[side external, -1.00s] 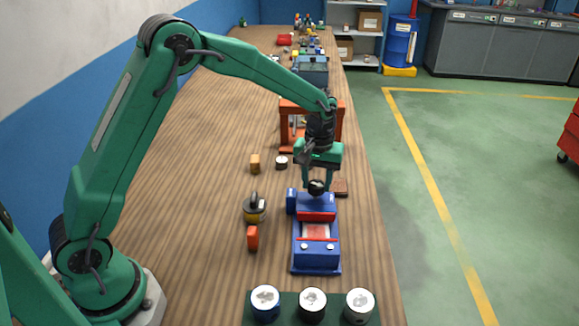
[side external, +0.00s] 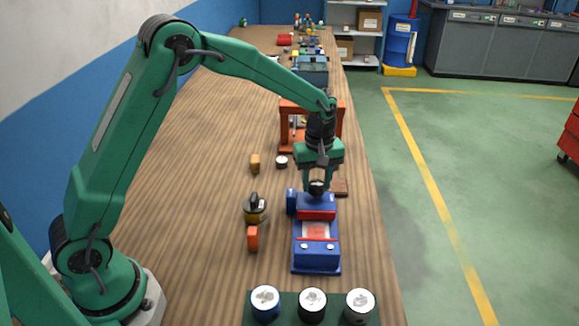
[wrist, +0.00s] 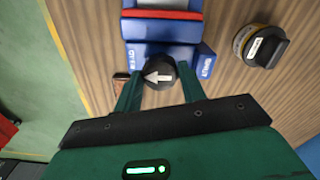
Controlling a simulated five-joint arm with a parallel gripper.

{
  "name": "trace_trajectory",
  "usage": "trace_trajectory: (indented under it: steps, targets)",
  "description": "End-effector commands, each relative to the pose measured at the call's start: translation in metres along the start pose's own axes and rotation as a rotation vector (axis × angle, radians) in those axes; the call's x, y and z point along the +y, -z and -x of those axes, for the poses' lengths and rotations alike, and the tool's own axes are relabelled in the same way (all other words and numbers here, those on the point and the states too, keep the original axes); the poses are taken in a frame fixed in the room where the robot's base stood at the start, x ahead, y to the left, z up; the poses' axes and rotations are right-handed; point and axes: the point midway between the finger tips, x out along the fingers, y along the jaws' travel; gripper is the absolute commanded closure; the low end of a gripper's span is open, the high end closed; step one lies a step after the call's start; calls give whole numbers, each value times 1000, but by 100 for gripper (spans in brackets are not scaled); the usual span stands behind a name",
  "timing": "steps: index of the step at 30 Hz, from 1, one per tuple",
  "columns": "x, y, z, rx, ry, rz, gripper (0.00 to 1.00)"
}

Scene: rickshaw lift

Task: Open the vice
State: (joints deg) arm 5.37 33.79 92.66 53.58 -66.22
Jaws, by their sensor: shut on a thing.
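The vice (side external: 316,262) is blue with red jaw parts (side external: 316,214) and stands on the bench near its right edge. In the wrist view its blue body (wrist: 160,28) is at the top. A round black knob (wrist: 158,68) with a white arrow sits at the vice's end. The arrow points left in the wrist view, towards the left of two blue lettered tabs. My gripper (wrist: 158,84) has one finger on each side of the knob and is shut on it. In the side view my gripper (side external: 317,186) points down over the vice's far end.
A yellow-and-black round item (side external: 254,209) and an orange block (side external: 252,238) stand left of the vice. Several white-topped cans (side external: 312,303) stand in front on a green tray. An orange frame (side external: 286,128) is behind my gripper. Bare bench lies to the left.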

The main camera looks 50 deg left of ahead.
Motion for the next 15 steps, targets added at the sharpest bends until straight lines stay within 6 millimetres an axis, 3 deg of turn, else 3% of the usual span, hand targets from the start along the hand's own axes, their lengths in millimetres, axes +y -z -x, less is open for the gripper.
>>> trace_trajectory:
  steps: [5,6,9,15]
  targets:
    - [0,0,2,1,-1,3,82]
    - [0,0,2,1,-2,3,54]
    - [0,0,2,1,-2,2,38]
    - [0,0,1,0,-1,1,38]
